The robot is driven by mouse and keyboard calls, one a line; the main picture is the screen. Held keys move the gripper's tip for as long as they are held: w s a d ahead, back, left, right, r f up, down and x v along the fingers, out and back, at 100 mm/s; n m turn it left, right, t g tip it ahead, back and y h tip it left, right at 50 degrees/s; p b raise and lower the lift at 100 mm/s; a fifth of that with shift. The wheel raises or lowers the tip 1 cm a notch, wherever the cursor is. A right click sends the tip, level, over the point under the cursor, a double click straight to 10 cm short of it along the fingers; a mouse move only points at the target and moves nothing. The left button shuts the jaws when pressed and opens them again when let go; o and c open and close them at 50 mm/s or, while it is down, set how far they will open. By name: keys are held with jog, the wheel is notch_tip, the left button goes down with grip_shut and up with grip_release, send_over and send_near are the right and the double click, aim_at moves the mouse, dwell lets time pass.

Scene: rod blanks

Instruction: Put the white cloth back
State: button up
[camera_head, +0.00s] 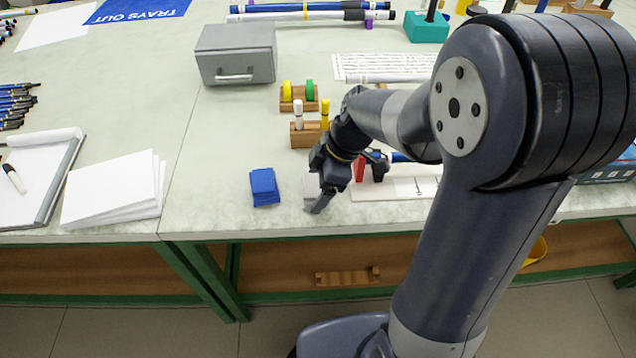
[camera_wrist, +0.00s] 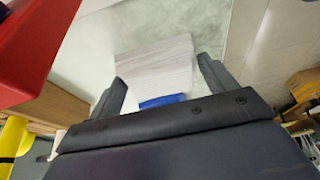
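The white cloth (camera_wrist: 158,65) is a folded, flat pad in the wrist view, lying on the pale table between and beyond my fingertips. In the head view only a small part of the white cloth (camera_head: 311,186) shows, beside my gripper (camera_head: 348,183), which hides the rest. My gripper (camera_wrist: 160,82) is open, one finger on each side of the cloth; I cannot tell whether they touch it. A blue folded cloth (camera_head: 263,187) lies just left of the white one in the head view, and its edge also shows in the wrist view (camera_wrist: 162,101).
A red block (camera_head: 359,168) stands close to my gripper. A wooden holder (camera_head: 306,135) with white and yellow pegs is behind it. A grey box (camera_head: 236,54) stands farther back. A white paper stack (camera_head: 112,190) lies left. The table's front edge is close.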

jog(key=o, duration=0.4)
jog(key=shift+r+p, duration=0.25)
jog(key=shift+p, duration=0.1)
jog(key=p+v, duration=0.1)
jog(key=v, duration=1)
jog(key=shift+d+r, duration=0.25)
jog(key=shift+r, duration=0.1)
